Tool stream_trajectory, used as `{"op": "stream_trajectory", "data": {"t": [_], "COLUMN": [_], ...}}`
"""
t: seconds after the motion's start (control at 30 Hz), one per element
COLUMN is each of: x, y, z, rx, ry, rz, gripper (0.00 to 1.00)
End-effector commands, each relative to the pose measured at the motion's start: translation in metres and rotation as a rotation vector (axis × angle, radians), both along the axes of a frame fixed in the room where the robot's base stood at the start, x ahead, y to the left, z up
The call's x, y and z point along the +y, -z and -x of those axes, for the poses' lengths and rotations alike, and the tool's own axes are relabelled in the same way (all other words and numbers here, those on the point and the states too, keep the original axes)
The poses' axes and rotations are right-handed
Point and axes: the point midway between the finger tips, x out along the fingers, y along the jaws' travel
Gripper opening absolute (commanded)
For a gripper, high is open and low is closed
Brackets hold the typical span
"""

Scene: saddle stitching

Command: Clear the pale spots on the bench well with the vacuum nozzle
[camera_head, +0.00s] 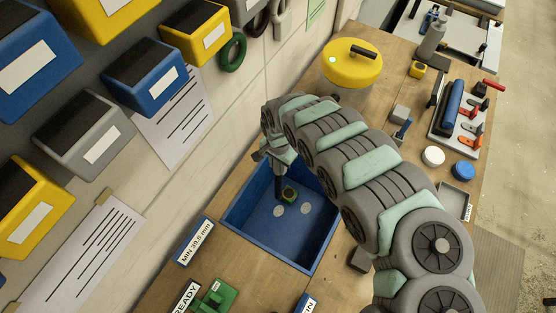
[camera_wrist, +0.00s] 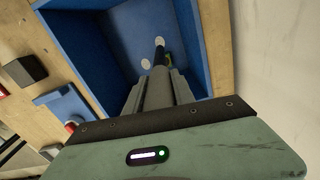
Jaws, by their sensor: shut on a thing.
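The blue bench well (camera_head: 322,239) is sunk in the wooden bench; its floor also shows in the wrist view (camera_wrist: 112,45). Two pale round spots, one on the left (camera_head: 278,210) and one on the right (camera_head: 306,210), lie on its floor. The wrist view also shows two pale spots (camera_wrist: 145,64), (camera_wrist: 159,40). My gripper (camera_head: 276,158) is shut on the dark vacuum nozzle (camera_head: 278,184), which points down into the well. The nozzle tip is close to the left spot; I cannot tell whether it touches the floor. The gripper's fingers also show in the wrist view (camera_wrist: 158,88).
The well's walls surround the nozzle. A yellow-lidded canister (camera_head: 352,62) stands behind. A green fixture (camera_head: 213,299) is in front, and bins (camera_head: 145,75) hang left.

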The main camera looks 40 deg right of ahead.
Motion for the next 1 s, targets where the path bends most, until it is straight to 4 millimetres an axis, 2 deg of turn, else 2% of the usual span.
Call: {"op": "stream_trajectory", "data": {"t": [1.0], "x": [-0.01], "y": [0.104], "z": [0.007], "rx": [0.0], "ry": [0.022], "rz": [-0.001], "gripper": [0.0]}}
